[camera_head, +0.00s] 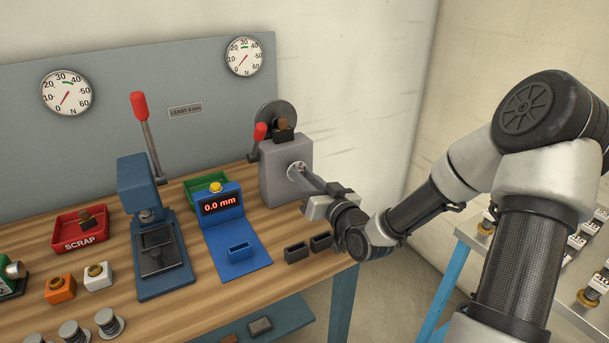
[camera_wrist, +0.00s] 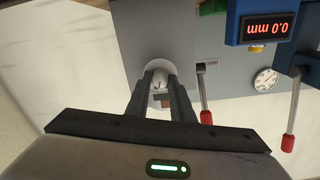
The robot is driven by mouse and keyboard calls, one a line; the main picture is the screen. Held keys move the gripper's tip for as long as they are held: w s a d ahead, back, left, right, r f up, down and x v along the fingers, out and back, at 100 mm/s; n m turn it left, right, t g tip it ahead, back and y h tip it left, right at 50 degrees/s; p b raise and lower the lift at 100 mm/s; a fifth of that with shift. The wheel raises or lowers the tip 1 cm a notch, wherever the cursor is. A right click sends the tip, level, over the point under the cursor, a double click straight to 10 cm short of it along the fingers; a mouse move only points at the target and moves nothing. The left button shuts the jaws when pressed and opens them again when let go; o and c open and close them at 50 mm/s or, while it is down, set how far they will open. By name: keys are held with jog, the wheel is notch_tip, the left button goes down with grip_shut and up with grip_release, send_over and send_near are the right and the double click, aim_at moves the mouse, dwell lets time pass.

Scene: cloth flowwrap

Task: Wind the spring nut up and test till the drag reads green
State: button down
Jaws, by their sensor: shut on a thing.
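The spring nut (camera_wrist: 159,84) is a small pale round part on the side of the grey housing (camera_head: 278,180). My gripper (camera_head: 298,173) is shut on it, one finger on each side, and the fingers hide much of it. The wrist view shows the fingers (camera_wrist: 160,88) around the nut against the housing. A red-knobbed lever (camera_head: 260,132) and a dark disc (camera_head: 266,112) belong to the housing. The dial (camera_head: 244,57) above it has a green band near the top; its red needle points down-left, outside the band.
A second dial (camera_head: 66,92) hangs at the left. A blue gauge (camera_head: 221,207) reads 0.0 mm. A blue lever press (camera_head: 158,250), a red SCRAP tray (camera_head: 80,229) and a green tray (camera_head: 195,190) stand on the bench. Two small dark trays (camera_head: 297,253) sit below my gripper.

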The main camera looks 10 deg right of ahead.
jog(key=shift+f+m, duration=0.1)
jog(key=shift+m, duration=0.4)
jog(key=c, duration=1.5)
grip_release()
jog(key=shift+c, duration=0.2)
jog(key=shift+s+d, duration=0.1)
jog(key=shift+s, duration=0.05)
jog(key=p+v, duration=1)
jog(key=v, duration=0.7)
